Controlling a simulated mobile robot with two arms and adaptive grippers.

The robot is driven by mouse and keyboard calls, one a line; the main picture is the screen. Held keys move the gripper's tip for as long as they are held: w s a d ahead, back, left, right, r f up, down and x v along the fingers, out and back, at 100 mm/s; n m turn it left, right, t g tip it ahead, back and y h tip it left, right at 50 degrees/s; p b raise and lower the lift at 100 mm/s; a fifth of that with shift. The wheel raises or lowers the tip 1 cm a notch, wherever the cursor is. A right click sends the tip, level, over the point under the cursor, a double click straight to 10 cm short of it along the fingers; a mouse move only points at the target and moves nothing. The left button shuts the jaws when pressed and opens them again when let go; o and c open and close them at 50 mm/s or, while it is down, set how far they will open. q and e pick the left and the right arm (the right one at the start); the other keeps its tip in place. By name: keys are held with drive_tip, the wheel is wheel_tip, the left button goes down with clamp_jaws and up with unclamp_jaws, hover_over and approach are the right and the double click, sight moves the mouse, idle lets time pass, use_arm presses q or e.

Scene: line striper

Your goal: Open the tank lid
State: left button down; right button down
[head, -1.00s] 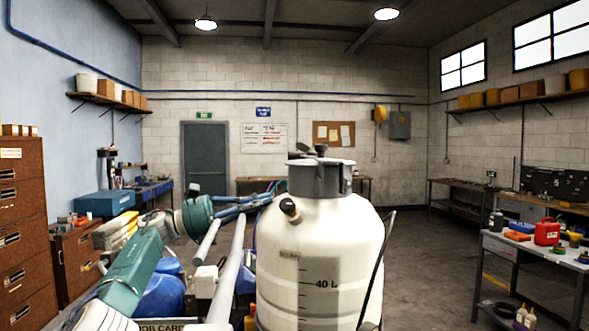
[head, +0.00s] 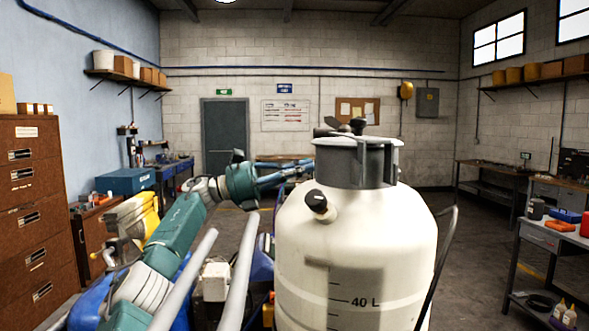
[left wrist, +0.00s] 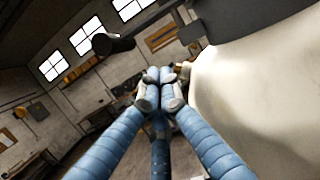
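The white tank (head: 355,255) stands upright in the head view, with a "40 L" mark and a black-capped side fitting (head: 318,203). Its grey lid collar (head: 340,163) is on top, with dark knob-like parts (head: 345,127) above it. The lid looks seated. My left gripper (head: 308,168) reaches in from the left, its blue fingers beside the collar; contact cannot be told. In the left wrist view the fingertips (left wrist: 160,88) meet with nothing visible between them. The tank's pale wall (left wrist: 255,95) and grey collar (left wrist: 235,60) are to their right. My right gripper is not in view.
Two pale grey bars (head: 238,275) rise left of the tank, and a dark hose (head: 437,265) runs down its right side. A workbench (head: 562,240) with bottles stands at right. A brown drawer cabinet (head: 35,215) is at left. Open floor lies behind the tank to the right.

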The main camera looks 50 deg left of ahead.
sight(325, 133)
use_arm(q)
drive_tip(key=w+a+x, duration=0.1)
drive_tip(key=x, duration=0.5)
drive_tip(key=r+p, duration=0.4)
drive_tip(key=s+r+p, duration=0.1)
drive_tip(key=r+p, duration=0.1)
drive_tip(key=r, duration=0.1)
drive_tip(key=shift+d, duration=0.25)
drive_tip(key=s+d+r+m+g+h+p, duration=0.1)
drive_tip(key=s+d+r+m+g+p, duration=0.2)
drive_tip(key=r+m, duration=0.45)
drive_tip(key=s+d+r+m+h+p, duration=0.15)
drive_tip(key=s+d+r+m, duration=0.35)
drive_tip(key=r, duration=0.5)
drive_tip(key=s+d+r+m+b, duration=0.2)
drive_tip(key=s+d, duration=0.4)
drive_tip(key=d, duration=0.3)
drive_tip(key=s+d+r+m+g+b, duration=0.1)
drive_tip(key=s+d+r+m+b, duration=0.1)
drive_tip(key=s+d, duration=0.5)
drive_tip(key=d+b, duration=0.1)
drive_tip(key=d, duration=0.1)
drive_tip(key=shift+s+d+r+g, duration=0.2)
drive_tip(key=shift+d+g, duration=0.1)
drive_tip(key=shift+d, duration=0.05)
